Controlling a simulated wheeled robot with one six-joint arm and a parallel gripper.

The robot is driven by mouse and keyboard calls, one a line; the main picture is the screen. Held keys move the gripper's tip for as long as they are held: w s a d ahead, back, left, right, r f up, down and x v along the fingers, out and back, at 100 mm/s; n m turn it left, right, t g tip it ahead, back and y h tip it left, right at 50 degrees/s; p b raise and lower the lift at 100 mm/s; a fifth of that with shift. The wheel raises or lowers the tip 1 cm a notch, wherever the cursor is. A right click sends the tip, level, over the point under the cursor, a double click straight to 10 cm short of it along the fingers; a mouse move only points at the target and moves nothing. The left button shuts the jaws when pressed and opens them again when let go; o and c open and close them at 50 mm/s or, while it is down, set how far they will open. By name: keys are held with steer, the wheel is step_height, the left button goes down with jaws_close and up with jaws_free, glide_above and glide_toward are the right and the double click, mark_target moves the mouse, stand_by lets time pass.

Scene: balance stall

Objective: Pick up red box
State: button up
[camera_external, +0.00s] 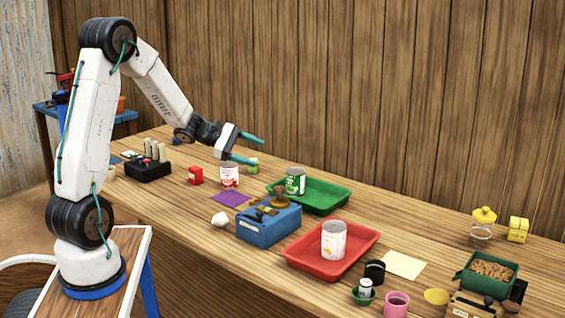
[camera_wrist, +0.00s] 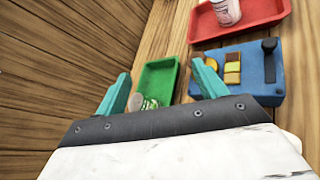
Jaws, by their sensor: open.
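The small red box (camera_external: 196,175) stands on the wooden table, left of a white-and-red can (camera_external: 229,175) and right of a black holder (camera_external: 147,168). My gripper (camera_external: 252,149) is open and empty, raised above the table to the right of the red box. Its teal fingers are spread apart. In the wrist view my gripper (camera_wrist: 161,70) points toward the trays, and the red box does not show there.
A green tray (camera_external: 338,204) holds a green can (camera_external: 295,181). A blue box (camera_external: 268,228) stands in front of it, and a red tray (camera_external: 365,237) holds a white can (camera_external: 333,240). A purple sheet (camera_external: 231,199) lies near the red box. A plank wall (camera_external: 350,90) rises behind.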

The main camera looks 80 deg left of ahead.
mark_target(191, 175)
steer(key=s+a+f+n+y, duration=0.4)
steer(key=s+a, duration=0.3)
steer(key=a, duration=0.2)
steer(key=s+a+f+n+g+y, duration=0.1)
steer(key=s+a+f+n+y, duration=0.3)
steer(key=a, duration=0.6)
steer(key=s+a+f+n+y, duration=0.4)
steer(key=s+a+f+n, duration=0.4)
steer(key=s+a, duration=0.1)
steer(key=shift+s+a+g+y, duration=0.3)
steer(key=shift+s+g, duration=0.1)
steer(key=shift+s, duration=0.3)
steer(key=f, duration=0.1)
steer(key=s+f, duration=0.1)
steer(key=f+g+h, duration=0.1)
steer(key=shift+s+d, duration=0.2)
steer(key=shift+s, duration=0.05)
steer(key=shift+w+f, duration=0.1)
steer(key=shift+f, duration=0.15)
steer(key=shift+x, duration=2.3)
steer(key=c, duration=1.1)
